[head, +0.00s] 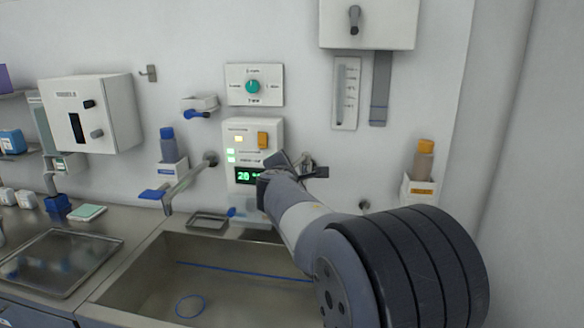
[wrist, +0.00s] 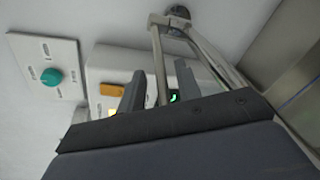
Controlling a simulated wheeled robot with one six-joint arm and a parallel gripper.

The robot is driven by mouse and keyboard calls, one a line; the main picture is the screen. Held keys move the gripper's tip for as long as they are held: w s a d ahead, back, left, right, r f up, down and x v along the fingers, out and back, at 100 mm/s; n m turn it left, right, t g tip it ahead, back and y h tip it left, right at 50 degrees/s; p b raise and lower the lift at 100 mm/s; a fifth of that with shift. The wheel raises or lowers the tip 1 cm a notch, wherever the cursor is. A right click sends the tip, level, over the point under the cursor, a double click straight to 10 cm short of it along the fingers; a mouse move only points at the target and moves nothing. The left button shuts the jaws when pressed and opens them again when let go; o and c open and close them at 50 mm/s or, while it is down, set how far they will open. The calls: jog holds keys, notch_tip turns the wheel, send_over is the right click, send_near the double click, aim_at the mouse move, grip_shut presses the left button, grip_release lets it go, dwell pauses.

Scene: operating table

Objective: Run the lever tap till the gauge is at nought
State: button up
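The gauge is a digital display (head: 244,176) with green digits, low on a white wall panel (head: 277,128); it shows a two-digit number starting with 2, partly covered by my gripper. Its green glow also shows in the wrist view (wrist: 175,96).
A steel sink (head: 130,272) lies below, with another spout (head: 188,184) and a blue paddle (head: 153,194) on its left. A green-knob plate (head: 239,97) is above the panel. An orange-capped bottle (head: 424,160) stands in a wall holder to the right.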

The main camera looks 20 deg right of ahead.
jog(key=v, duration=0.9)
jog(key=shift+s+r, duration=0.3)
